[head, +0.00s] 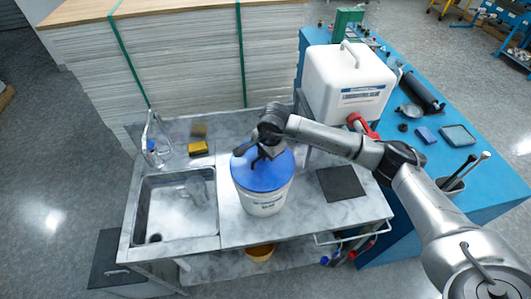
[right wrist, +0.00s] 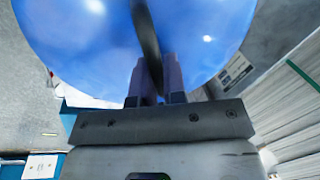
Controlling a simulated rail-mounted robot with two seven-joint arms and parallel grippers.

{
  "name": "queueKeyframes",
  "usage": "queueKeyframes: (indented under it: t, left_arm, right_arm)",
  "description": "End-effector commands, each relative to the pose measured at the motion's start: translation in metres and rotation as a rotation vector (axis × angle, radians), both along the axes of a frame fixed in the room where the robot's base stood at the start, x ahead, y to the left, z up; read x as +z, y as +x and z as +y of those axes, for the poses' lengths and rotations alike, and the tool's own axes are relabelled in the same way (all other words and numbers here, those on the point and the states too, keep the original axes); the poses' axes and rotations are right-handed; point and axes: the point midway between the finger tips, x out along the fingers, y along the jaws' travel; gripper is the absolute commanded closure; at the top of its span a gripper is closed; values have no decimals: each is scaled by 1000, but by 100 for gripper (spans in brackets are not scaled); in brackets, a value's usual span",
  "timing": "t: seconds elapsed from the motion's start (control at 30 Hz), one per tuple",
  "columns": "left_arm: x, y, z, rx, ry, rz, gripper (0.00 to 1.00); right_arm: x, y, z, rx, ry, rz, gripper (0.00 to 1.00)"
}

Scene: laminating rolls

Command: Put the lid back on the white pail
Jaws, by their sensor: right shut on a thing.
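The white pail (head: 264,203) with a printed label stands on the worktop, right of the sink. The blue lid (head: 262,175) covers its mouth from above; I cannot tell whether its rim is fully seated. My right gripper (head: 264,154) points down over the lid and is shut on the lid's dark upright handle. In the right wrist view the dark handle (right wrist: 147,40) passes between the fingers (right wrist: 156,80), with the blue lid (right wrist: 215,35) filling the space beyond. My left gripper is not in view.
A dark mat (head: 341,183) lies right of the pail. Stacked boards (head: 185,60) stand behind.

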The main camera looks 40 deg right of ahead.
Motion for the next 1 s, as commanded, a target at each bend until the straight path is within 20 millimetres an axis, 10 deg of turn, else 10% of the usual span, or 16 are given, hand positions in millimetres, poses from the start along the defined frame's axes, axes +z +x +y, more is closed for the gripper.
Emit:
queueKeyframes:
  t: [1.0]
  left_arm:
    - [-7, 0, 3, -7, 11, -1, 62]
  right_arm:
    - [-2, 1, 0, -1, 0, -2, 100]
